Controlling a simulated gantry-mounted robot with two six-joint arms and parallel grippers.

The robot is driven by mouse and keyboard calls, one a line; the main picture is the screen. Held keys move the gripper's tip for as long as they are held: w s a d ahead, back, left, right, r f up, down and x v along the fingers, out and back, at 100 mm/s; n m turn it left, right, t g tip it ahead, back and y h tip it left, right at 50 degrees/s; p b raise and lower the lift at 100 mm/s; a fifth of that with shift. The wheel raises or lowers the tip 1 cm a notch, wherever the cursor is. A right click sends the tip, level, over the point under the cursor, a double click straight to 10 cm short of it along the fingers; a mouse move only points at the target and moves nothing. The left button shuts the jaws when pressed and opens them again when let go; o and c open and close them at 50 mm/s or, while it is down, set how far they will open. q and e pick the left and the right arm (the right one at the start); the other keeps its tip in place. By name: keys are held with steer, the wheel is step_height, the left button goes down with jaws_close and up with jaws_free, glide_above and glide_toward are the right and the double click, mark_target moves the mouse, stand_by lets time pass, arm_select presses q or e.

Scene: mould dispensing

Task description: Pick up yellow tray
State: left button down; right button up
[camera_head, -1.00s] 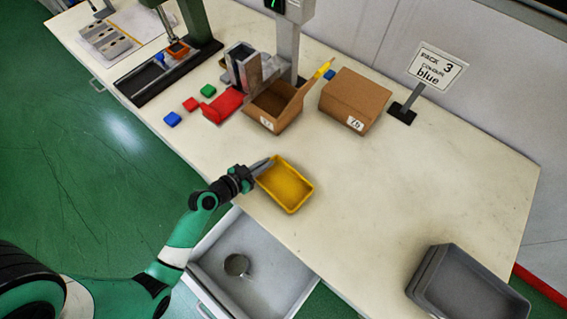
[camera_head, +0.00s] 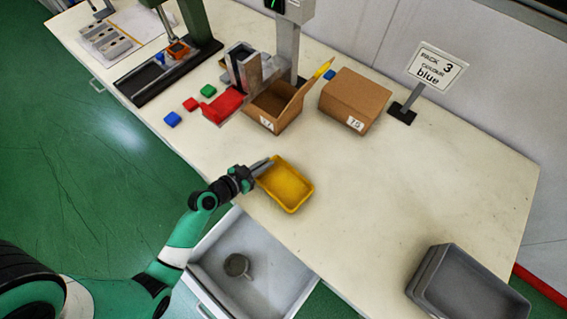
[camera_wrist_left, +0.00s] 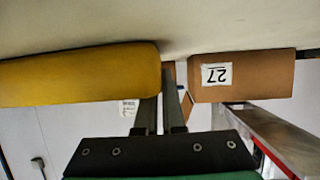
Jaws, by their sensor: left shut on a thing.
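The yellow tray (camera_head: 296,205) is an empty, shallow rectangular tray near the front edge of the table, in the middle of the head view. My left gripper (camera_head: 265,164) is shut on its left end wall. In the left wrist view the tray (camera_wrist_left: 75,78) shows as a yellow wall beside the fingers (camera_wrist_left: 163,95). That view is upside down. Whether the tray's base touches the table is hard to tell. My right gripper is not in view.
An open cardboard box (camera_head: 265,122) and a closed one (camera_head: 355,101) stand behind the tray. Small coloured blocks (camera_head: 190,104) lie to the left. A grey bin (camera_head: 440,262) is at the right. An open drawer (camera_head: 268,283) holding a mug juts out in front. Table right of the tray is clear.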

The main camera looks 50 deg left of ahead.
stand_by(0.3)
arm_select(q)
steer(key=shift+r+p, duration=0.4)
steer(key=shift+r, duration=0.2)
step_height(320, 180, up, 3)
steer(key=shift+f+p, duration=0.1)
steer(key=shift+p, duration=0.75)
steer(key=s+d+r+p, duration=0.3)
steer(key=d+r, duration=0.1)
steer(key=d, duration=0.2)
steer(key=s+d+r+p, duration=0.3)
steer(key=d+r+p, duration=0.1)
steer(key=d+r, duration=0.1)
steer(key=shift+s+d, duration=0.25)
steer(key=shift+d, duration=0.5)
